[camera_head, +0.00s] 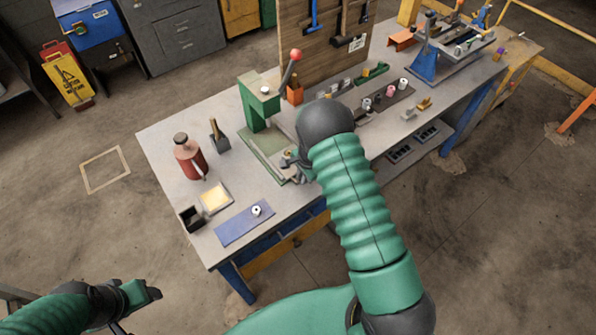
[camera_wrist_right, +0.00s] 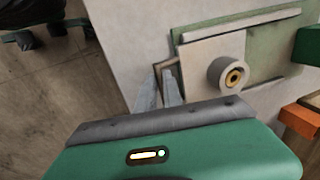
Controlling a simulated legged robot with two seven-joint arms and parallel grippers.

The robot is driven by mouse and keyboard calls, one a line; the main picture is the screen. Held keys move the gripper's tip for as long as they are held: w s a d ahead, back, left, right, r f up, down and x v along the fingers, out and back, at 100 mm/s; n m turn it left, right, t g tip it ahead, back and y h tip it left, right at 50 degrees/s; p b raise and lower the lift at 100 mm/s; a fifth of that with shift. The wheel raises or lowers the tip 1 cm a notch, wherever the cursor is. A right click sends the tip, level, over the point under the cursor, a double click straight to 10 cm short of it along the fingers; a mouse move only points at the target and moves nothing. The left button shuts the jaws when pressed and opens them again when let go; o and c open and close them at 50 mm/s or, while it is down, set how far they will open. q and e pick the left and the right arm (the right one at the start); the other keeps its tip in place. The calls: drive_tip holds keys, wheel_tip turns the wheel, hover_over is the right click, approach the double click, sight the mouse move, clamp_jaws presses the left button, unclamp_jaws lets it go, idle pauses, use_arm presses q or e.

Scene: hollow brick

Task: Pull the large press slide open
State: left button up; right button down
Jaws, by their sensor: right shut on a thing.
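A green press (camera_head: 262,105) with a red-knobbed lever stands on the workbench. Its pale slide plate (camera_wrist_right: 200,62) lies on the green base (camera_wrist_right: 265,38) and carries a round part with a brass-coloured centre (camera_wrist_right: 229,74). A small looped handle (camera_wrist_right: 165,66) sticks out from the slide's edge. My right gripper (camera_wrist_right: 162,88) is shut on this handle, with the fingertips at the loop. In the head view my right gripper (camera_head: 291,162) is at the front of the press base, partly hidden by my arm. My left gripper (camera_head: 140,300) is low at the left, away from the bench; its opening is unclear.
A red bottle (camera_head: 189,157), a yellow-topped tray (camera_head: 214,198), a black box (camera_head: 191,218) and a blue mat (camera_head: 243,224) occupy the bench's left part. A wooden tool board (camera_head: 300,45) stands behind the press. An orange block (camera_wrist_right: 301,118) is beside it.

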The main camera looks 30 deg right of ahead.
drive_tip(key=shift+a, duration=0.25)
drive_tip(key=shift+w, duration=0.25)
drive_tip(key=c, duration=1.7)
unclamp_jaws()
drive_tip(key=shift+a, duration=0.25)
drive_tip(key=shift+o, duration=1.1)
use_arm(q)
drive_tip(key=shift+w, duration=0.25)
use_arm(e)
drive_tip(key=shift+d, duration=0.15)
use_arm(q)
drive_tip(key=shift+d, duration=0.1)
drive_tip(key=shift+a+f+b, duration=0.25)
drive_tip(key=shift+f+b, duration=0.7)
drive_tip(key=shift+f, duration=0.1)
use_arm(e)
drive_tip(key=s+d+r, duration=0.1)
drive_tip(key=s+r, duration=0.2)
drive_tip(key=r, duration=1.3)
drive_tip(key=shift+d, duration=0.15)
